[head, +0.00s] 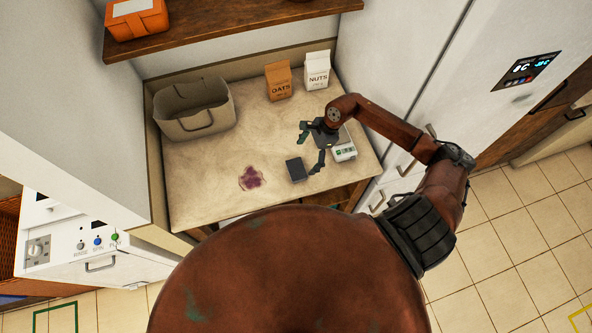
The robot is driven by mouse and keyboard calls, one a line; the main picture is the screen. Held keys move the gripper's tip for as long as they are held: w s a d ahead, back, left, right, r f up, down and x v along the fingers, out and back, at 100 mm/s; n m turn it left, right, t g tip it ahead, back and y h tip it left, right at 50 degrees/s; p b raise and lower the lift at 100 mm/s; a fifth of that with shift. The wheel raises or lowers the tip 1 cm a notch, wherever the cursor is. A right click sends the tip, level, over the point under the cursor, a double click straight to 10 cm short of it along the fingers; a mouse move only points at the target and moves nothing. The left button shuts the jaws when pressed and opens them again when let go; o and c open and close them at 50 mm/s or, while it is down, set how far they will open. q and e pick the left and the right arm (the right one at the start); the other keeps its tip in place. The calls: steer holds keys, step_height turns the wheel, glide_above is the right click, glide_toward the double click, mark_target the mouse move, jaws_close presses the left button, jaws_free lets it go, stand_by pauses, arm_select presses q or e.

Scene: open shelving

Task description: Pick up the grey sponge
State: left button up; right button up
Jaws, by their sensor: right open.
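The grey sponge (296,169) is a small dark block lying on the beige counter (215,195), near its front edge and right of a purple stain. My right gripper (310,148) reaches in from the right, low over the counter. Its two dark green fingers are spread apart with nothing between them. The nearer finger is just right of the sponge; I cannot tell whether it touches. The sponge is outside the jaws. My left gripper is not in view.
A white device with a green display (344,153) sits just right of my gripper. A beige basket (193,108) stands back left; an oats carton (278,81) and a nuts carton (316,71) stand at the back. The purple stain (250,178) marks otherwise clear counter. A tall white fridge-like unit (440,60) bounds the right.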

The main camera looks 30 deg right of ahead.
mark_target(297, 169)
steer(key=shift+f, duration=0.45)
steer(key=p+x, duration=0.1)
steer(key=x, duration=0.2)
steer(key=a+p+x, duration=0.1)
steer(key=x, duration=0.2)
steer(key=shift+s+r, duration=0.1)
steer(key=shift+r, duration=0.15)
steer(key=shift+a+f+p, duration=0.15)
steer(key=shift+f+p, duration=0.15)
steer(key=shift+f, duration=0.15)
steer(key=c, duration=0.9)
